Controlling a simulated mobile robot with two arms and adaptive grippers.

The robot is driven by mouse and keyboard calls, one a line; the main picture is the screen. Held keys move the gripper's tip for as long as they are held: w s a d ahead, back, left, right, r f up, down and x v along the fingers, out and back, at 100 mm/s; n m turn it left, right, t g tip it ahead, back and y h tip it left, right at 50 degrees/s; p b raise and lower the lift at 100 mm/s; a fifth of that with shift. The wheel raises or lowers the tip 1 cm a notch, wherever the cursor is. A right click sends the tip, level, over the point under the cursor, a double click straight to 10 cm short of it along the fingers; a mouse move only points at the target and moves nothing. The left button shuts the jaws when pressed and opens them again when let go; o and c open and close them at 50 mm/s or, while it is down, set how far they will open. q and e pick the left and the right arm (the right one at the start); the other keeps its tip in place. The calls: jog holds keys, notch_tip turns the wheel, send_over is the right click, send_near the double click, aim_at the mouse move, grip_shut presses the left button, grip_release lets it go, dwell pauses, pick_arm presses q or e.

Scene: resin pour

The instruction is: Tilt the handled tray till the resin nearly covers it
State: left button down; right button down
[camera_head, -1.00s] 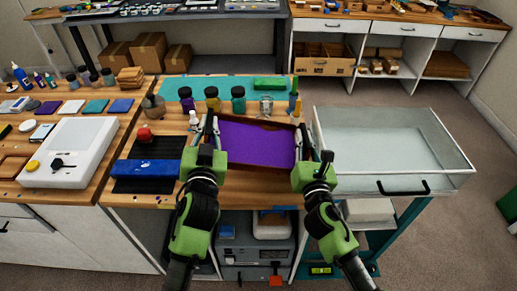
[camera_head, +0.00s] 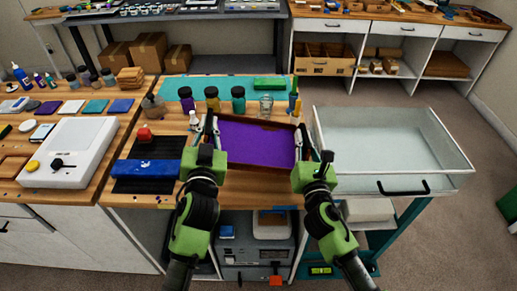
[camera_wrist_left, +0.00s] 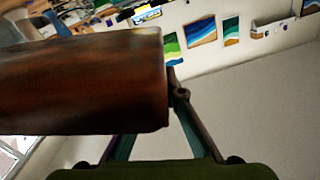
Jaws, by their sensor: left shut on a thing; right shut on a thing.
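The handled tray (camera_head: 262,171) is a brown wooden tray with a sheet of purple resin (camera_head: 256,142) over most of its floor. A brown strip shows along its near edge. My left gripper (camera_head: 211,136) is shut on the tray's left side, and my right gripper (camera_head: 307,150) is shut on its right side. In the left wrist view the tray's dark wooden side (camera_wrist_left: 80,82) fills the left, beside my finger linkage. The handles themselves are hidden by the grippers. I cannot tell whether the tray touches the bench.
A blue item (camera_head: 146,169) lies on a black mat to the left. A glass jar (camera_head: 266,105) is just behind.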

aim_at(303, 131)
pick_arm(q)
jog(key=shift+a, duration=0.2)
pick_arm(e)
jog(key=shift+w+d+r, duration=0.1)
jog(key=shift+d+r, duration=0.05)
jog(key=shift+d, duration=0.05)
